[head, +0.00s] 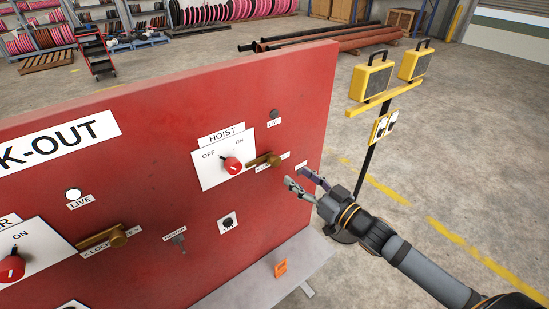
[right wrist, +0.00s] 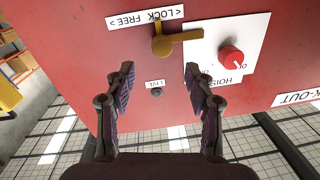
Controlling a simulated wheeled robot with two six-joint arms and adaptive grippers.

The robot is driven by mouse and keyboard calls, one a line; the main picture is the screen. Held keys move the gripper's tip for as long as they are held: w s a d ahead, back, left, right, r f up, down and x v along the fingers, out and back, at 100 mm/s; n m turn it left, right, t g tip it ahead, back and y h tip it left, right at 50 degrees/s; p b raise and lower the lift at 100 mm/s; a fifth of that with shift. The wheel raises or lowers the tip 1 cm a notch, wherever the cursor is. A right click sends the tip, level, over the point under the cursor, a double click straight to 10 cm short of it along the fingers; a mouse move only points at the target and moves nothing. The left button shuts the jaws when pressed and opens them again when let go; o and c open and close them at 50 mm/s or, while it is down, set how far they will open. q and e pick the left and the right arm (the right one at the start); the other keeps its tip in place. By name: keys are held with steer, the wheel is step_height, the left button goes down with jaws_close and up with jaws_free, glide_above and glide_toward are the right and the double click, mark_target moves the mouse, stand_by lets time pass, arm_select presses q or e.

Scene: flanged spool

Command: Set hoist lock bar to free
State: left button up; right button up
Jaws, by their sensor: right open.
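The brass hoist lock bar (head: 262,161) is on the red panel, right of the HOIST plate's red knob (head: 232,165). The bar points left towards the knob, on the LOCK side of its label. In the right wrist view, which is upside down, the bar (right wrist: 182,41) reaches from its pivot over the plate's edge near the red knob (right wrist: 231,57). My right gripper (head: 302,179) is open and empty, right of the bar and apart from it. In the right wrist view its fingers (right wrist: 158,70) stand either side of the LIVE lamp, short of the bar. My left gripper is not in view.
The red panel (head: 160,237) holds another brass bar (head: 108,238) and a red knob (head: 10,268) at left. An orange item (head: 281,268) is on the grey ledge below. A yellow lamp stand (head: 372,110) is right of the panel, behind my right arm.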

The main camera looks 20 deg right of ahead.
mark_target(278, 162)
steer(key=b+x, duration=0.2)
steer(key=b, duration=0.1)
steer(key=b+x, duration=0.1)
steer(key=b, duration=0.2)
steer(key=b+x, duration=0.2)
steer(key=b, duration=0.1)
steer(key=shift+w+a+f, duration=0.2)
steer(key=shift+a+f, duration=0.05)
steer(key=shift+f, duration=0.05)
steer(key=x, duration=0.2)
steer(key=p+x, duration=0.1)
steer(key=shift+w+a+r, duration=0.15)
steer(key=shift+w+r, duration=0.2)
steer(key=shift+w+a+f, duration=0.1)
steer(key=shift+w+a, duration=0.15)
steer(key=shift+w, duration=0.3)
jaws_close()
